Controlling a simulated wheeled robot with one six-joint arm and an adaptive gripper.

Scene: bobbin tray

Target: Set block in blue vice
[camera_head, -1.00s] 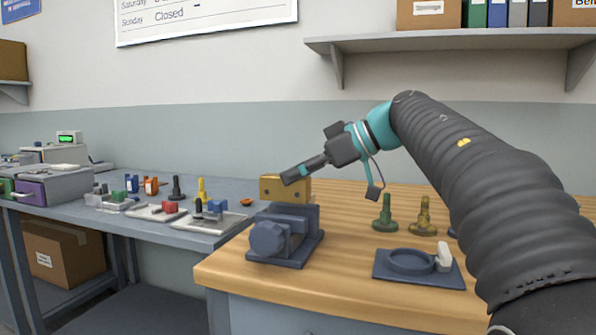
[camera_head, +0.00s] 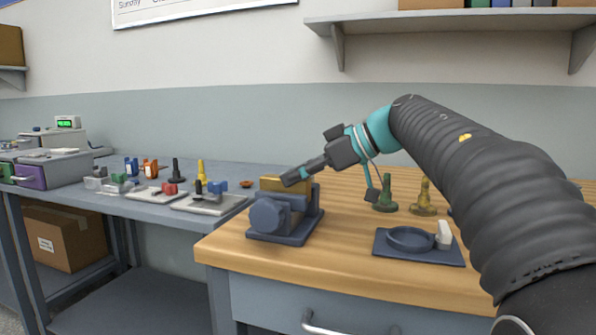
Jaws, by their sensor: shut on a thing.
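The brass-yellow block (camera_head: 271,184) sits low at the top of the blue vice (camera_head: 285,235), its lower part hidden behind the near jaw. The vice stands on the wooden bench near its left edge, with a round knob facing me. My gripper (camera_head: 291,179) comes in from the right, pointing down and left, and is shut on the block at its right part. The far finger and the block's underside are hidden, so I cannot tell whether the block touches the vice floor.
Right of the vice are a dark round-recess fixture (camera_head: 380,245) with a white lever, a green peg-like piece (camera_head: 384,195) and a brass one (camera_head: 424,200). A grey table (camera_head: 235,186) with small fixtures stands left. Bare wood lies between vice and fixture.

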